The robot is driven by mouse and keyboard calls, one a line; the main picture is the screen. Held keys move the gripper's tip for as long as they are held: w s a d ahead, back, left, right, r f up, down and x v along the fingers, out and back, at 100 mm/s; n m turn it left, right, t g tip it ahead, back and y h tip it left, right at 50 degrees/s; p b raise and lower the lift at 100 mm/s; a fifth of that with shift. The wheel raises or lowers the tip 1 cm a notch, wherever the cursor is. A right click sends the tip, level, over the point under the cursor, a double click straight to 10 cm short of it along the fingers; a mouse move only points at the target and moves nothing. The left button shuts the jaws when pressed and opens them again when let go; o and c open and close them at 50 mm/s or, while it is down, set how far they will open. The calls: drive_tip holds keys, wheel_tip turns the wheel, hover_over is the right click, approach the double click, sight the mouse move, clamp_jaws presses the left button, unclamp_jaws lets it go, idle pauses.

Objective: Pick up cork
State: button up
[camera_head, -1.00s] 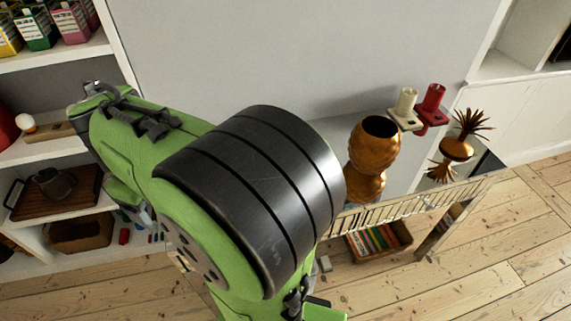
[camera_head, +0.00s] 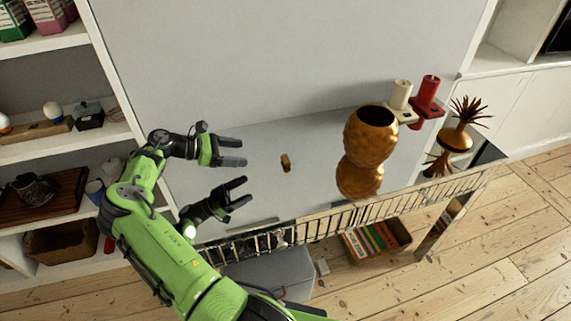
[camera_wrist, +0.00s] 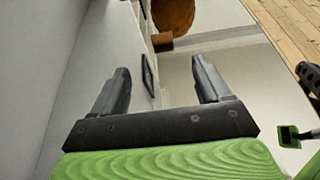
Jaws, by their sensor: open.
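The cork (camera_head: 286,162) is a small brown piece on the mirror-like top of the console table (camera_head: 300,135). In the wrist view the cork (camera_wrist: 162,42) is beyond the fingertips, roughly midway between them, in front of the copper vase. My gripper (camera_head: 244,152) is open and empty to the left of the cork, with its fingers pointing toward it and a clear gap between. In the wrist view both fingers of my gripper (camera_wrist: 160,66) are spread apart. Its reflection shows below it in the head view.
The copper vase (camera_head: 370,135) stands right of the cork, with its reflection below. A white candle (camera_head: 401,94), a red candle (camera_head: 428,92) and a spiky copper ornament (camera_head: 456,139) are farther right. A low metal railing (camera_head: 350,217) lines the front edge. The wall (camera_head: 280,60) is behind.

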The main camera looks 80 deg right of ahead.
sight(284, 159)
drive_tip(key=b+x, duration=0.1)
drive_tip(key=x, duration=0.4)
drive_tip(key=b+x, duration=0.2)
drive_tip(key=x, duration=0.3)
drive_tip(key=b+x, duration=0.2)
drive_tip(key=x, duration=0.3)
drive_tip(key=shift+f, duration=0.4)
drive_tip(key=shift+a+r, duration=0.1)
drive_tip(key=shift+r, duration=0.05)
drive_tip(key=c, duration=1.1)
